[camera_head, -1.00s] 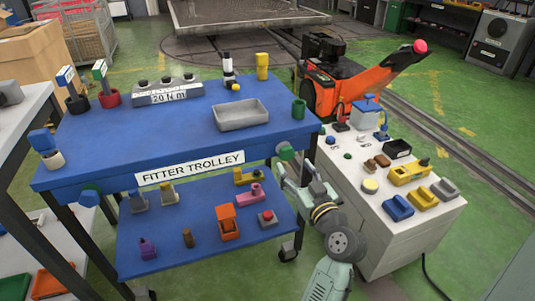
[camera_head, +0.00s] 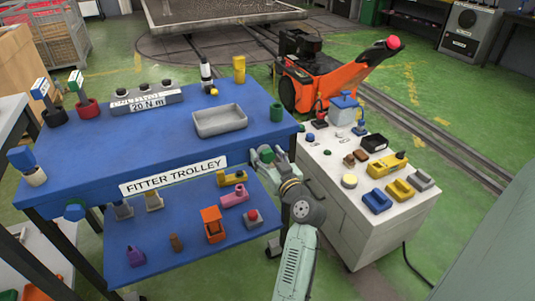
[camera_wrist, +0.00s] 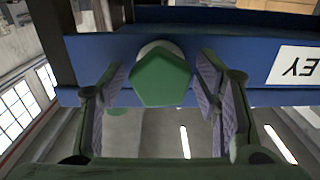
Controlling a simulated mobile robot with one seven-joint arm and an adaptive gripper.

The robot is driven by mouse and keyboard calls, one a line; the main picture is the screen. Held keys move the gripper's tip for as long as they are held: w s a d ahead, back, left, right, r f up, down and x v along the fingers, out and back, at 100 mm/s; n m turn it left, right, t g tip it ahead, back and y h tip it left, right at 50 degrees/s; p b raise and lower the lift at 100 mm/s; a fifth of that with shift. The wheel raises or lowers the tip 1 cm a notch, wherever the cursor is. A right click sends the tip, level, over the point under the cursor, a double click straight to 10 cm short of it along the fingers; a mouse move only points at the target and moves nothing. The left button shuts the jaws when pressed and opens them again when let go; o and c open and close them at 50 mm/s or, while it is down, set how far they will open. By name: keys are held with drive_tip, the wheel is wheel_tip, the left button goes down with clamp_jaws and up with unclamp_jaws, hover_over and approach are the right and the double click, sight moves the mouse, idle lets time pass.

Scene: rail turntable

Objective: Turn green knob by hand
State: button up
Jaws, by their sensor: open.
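The green knob (camera_wrist: 160,78) sticks out from the blue front edge of the fitter trolley (camera_head: 130,144). In the wrist view its faceted face is near the middle, between the two fingers. My gripper (camera_wrist: 164,82) is open, with one padded finger on each side of the knob and visible gaps between. In the head view my gripper (camera_head: 264,153) is at the trolley's front right corner and largely hides the knob.
A blue knob (camera_head: 75,211) is at the left end of the same edge. A white cabinet (camera_head: 345,205) with several items stands close on the right.

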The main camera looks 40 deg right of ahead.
drive_tip(key=shift+c, duration=0.4)
drive_tip(key=c, duration=0.9)
drive_tip(key=shift+c, duration=0.2)
drive_tip(key=m, duration=0.4)
drive_tip(key=shift+m, duration=0.4)
drive_tip(key=m, duration=0.4)
drive_tip(key=shift+m+p, duration=0.3)
drive_tip(key=m+p, duration=0.2)
drive_tip(key=m, duration=0.3)
drive_tip(key=m+p, duration=0.2)
drive_tip(key=m, duration=0.2)
drive_tip(key=shift+d+f+m+p, duration=0.1)
drive_tip(key=shift+m+p, duration=0.2)
drive_tip(key=shift+m, duration=0.3)
